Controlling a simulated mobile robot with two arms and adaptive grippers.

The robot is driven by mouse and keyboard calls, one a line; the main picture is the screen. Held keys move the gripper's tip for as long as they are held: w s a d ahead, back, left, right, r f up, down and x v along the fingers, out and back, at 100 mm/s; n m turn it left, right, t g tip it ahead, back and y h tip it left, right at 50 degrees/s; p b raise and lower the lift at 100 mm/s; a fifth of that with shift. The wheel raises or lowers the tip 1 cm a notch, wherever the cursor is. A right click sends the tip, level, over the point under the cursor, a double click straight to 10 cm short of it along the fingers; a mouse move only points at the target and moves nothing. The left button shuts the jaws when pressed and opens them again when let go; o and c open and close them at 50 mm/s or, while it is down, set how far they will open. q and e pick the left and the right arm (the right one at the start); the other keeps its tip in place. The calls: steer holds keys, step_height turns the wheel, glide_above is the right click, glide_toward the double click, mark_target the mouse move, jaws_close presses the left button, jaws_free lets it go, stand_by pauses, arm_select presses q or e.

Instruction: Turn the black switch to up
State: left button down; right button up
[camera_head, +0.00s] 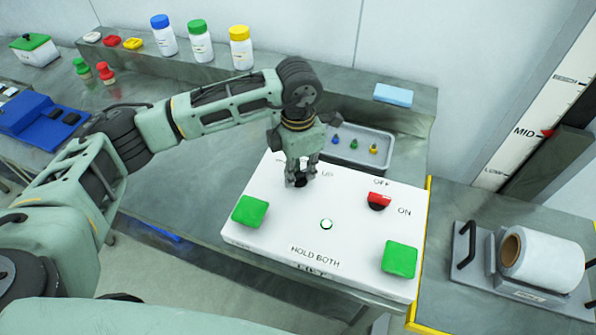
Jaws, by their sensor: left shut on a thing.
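The black switch (300,182) is on the upper left part of a white control panel (290,218), beside the printed word UP. My left gripper (300,178) points down at it, with its fingers closed around the switch. The fingers hide most of the switch, so I cannot tell which way it points. My right gripper is not in view.
The panel also carries a red and black switch (379,201) by OFF and ON, two green buttons (250,211) (399,259) and a round white light (326,224). Behind it is a grey tray (345,153) with small coloured pieces. A white roll (541,261) lies at right.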

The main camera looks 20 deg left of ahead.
mark_target(298, 173)
arm_select(q)
steer(key=shift+r, duration=0.1)
steer(key=c, duration=1.8)
jaws_free()
step_height(298, 173, up, 12)
